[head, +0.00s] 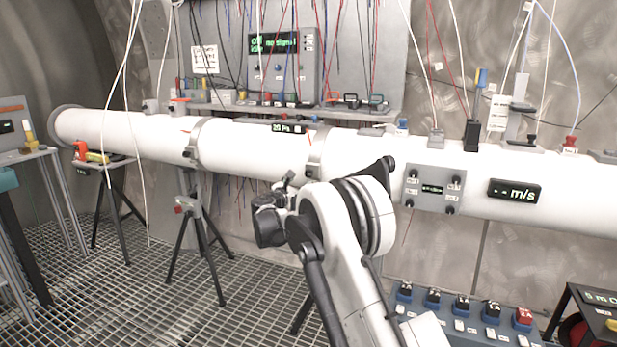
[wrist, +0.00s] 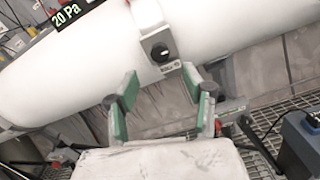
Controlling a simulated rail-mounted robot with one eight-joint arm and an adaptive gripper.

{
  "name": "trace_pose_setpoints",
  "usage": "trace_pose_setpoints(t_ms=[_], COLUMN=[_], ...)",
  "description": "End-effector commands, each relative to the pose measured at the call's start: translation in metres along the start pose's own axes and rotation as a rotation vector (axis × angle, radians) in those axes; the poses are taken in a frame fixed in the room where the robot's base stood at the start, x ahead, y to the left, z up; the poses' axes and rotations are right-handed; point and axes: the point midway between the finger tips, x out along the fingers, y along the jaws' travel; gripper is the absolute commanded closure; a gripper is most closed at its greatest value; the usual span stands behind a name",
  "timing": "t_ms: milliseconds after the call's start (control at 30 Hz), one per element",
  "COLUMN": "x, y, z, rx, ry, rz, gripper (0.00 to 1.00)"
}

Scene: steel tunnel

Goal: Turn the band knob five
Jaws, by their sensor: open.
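A black round knob (wrist: 160,52) sits on a small grey plate with a label too small to read. The plate is on a pale band (wrist: 148,18) around the white pipe (wrist: 85,70). The same pipe runs across the head view (head: 250,150), with bands (head: 317,152) around it. My gripper (wrist: 160,77) is open and empty, its two green-padded fingers apart. In the wrist view the knob lies just beyond the fingertips, between them and apart from both. In the head view my arm hides most of my gripper and the knob cannot be made out clearly.
A grey panel with several black knobs (head: 433,188) is on the pipe to the right, beside an m/s display (head: 514,192). A 20 Pa display (head: 288,127) sits on the pipe top. Tripods (head: 195,235) stand below. A switch box (head: 465,315) is at lower right.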

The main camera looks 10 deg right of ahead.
Motion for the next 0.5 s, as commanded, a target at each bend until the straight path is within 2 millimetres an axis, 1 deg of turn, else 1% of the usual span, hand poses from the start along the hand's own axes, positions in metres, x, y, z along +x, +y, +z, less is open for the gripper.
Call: trace_pose_setpoints(t_ms=[33, 300, 500], x=[0.011, 0.059, 0.081], y=[-0.002, -0.001, -0.001], z=[-0.001, -0.001, 0.0], rx=[0.0, 0.001, 0.001], ry=[-0.001, 0.0, 0.0], rz=[-0.003, -0.002, -0.002], gripper=[0.55, 0.55, 0.55])
